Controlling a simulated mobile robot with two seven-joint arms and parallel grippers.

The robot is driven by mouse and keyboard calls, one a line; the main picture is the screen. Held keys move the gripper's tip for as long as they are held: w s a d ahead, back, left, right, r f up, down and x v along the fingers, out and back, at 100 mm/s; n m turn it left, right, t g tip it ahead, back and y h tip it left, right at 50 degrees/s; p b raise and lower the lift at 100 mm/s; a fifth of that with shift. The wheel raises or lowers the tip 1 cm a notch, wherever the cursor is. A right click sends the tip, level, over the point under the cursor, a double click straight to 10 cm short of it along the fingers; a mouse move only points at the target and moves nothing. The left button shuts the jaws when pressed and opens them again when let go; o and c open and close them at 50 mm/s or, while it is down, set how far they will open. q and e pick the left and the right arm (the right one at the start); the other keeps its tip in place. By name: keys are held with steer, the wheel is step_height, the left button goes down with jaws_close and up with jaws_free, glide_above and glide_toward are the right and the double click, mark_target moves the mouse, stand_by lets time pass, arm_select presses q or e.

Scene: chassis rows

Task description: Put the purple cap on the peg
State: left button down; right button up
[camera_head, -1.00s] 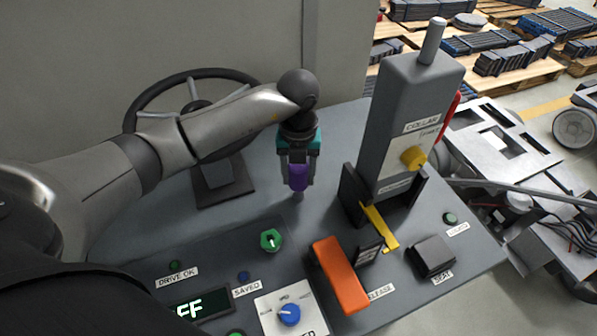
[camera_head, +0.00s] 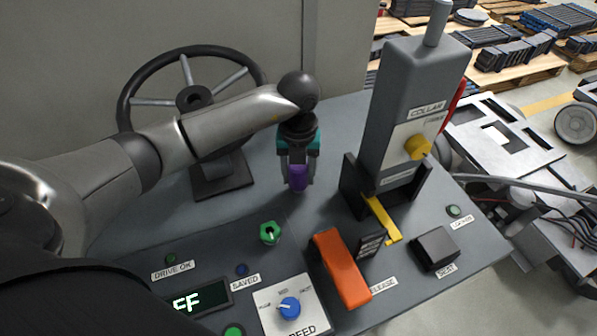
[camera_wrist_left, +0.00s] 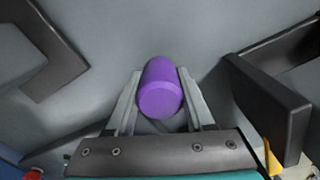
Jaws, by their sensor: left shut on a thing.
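The purple cap (camera_head: 298,178) is held upright between the fingers of my left gripper (camera_head: 298,183), low over the grey console. In the left wrist view the cap (camera_wrist_left: 160,92) sits between the two grey fingers (camera_wrist_left: 160,108), its round end facing the camera. I cannot make out the peg now. The cap and fingers cover the spot beneath, so I cannot tell whether the cap touches or surrounds a peg. My right gripper is not in view.
A steering wheel (camera_head: 135,80) stands behind my left arm. A tall grey collar unit (camera_head: 395,95) with a yellow knob (camera_head: 417,147) stands to the right. Nearer are a green switch (camera_head: 270,233), an orange lever (camera_head: 341,268) and a blue speed knob (camera_head: 289,307).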

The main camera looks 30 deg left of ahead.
arm_select(q)
steer(key=shift+f+b, duration=0.45)
steer(key=shift+f, duration=0.25)
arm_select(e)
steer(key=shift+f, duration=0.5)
